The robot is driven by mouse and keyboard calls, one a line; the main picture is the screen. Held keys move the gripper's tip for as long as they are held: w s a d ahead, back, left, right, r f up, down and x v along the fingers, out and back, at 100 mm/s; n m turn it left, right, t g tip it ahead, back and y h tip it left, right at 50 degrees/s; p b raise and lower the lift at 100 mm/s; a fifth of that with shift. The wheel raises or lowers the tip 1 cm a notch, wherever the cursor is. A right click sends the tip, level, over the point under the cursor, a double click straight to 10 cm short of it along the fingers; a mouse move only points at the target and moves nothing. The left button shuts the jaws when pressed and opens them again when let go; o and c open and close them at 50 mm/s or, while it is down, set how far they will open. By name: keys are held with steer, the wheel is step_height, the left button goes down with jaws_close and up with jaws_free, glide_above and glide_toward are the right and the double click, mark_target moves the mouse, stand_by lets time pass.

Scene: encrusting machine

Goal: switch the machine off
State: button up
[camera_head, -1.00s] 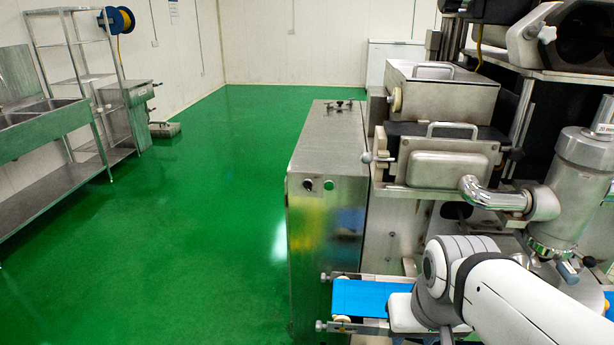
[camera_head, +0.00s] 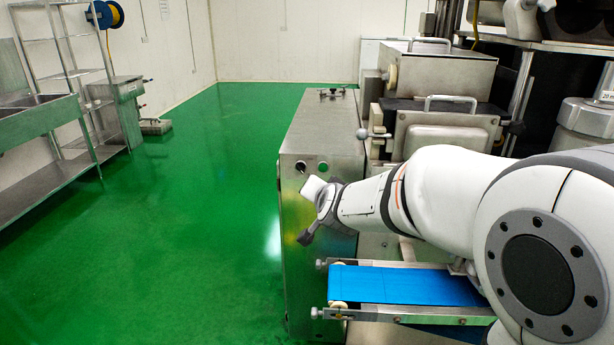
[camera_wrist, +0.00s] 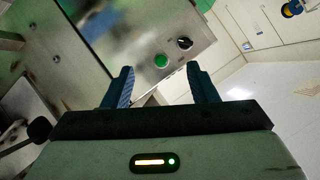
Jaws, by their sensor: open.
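My gripper (camera_wrist: 160,88) is open and empty, pointing towards the panel and apart from both controls. In the head view my arm reaches across from the right, its end in front of the panel just below the controls.
A blue conveyor belt (camera_head: 400,285) juts out beneath my arm. Steel hoppers (camera_head: 438,80) stand behind it at the right. A sink bench (camera_head: 40,125) and a shelf rack (camera_head: 70,75) are at the left. The green floor between is clear.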

mark_target(301, 170)
steer(key=w+a+f+m+t+h, duration=0.1)
steer(key=w+a, duration=0.1)
steer(key=w, duration=0.3)
steer(key=w+a+f+m+t+h+b, duration=0.1)
steer(key=w+a+m+t, duration=0.1)
steer(key=w, duration=0.3)
steer(key=w+a+f+m+t+h, duration=0.1)
steer(key=w+a+m+t, duration=0.1)
steer(key=w, duration=0.4)
steer(key=shift+a+f, duration=0.1)
steer(key=shift+a, duration=0.1)
steer(key=shift+c, duration=0.4)
steer(key=shift+d, duration=0.1)
steer(key=c, duration=0.9)
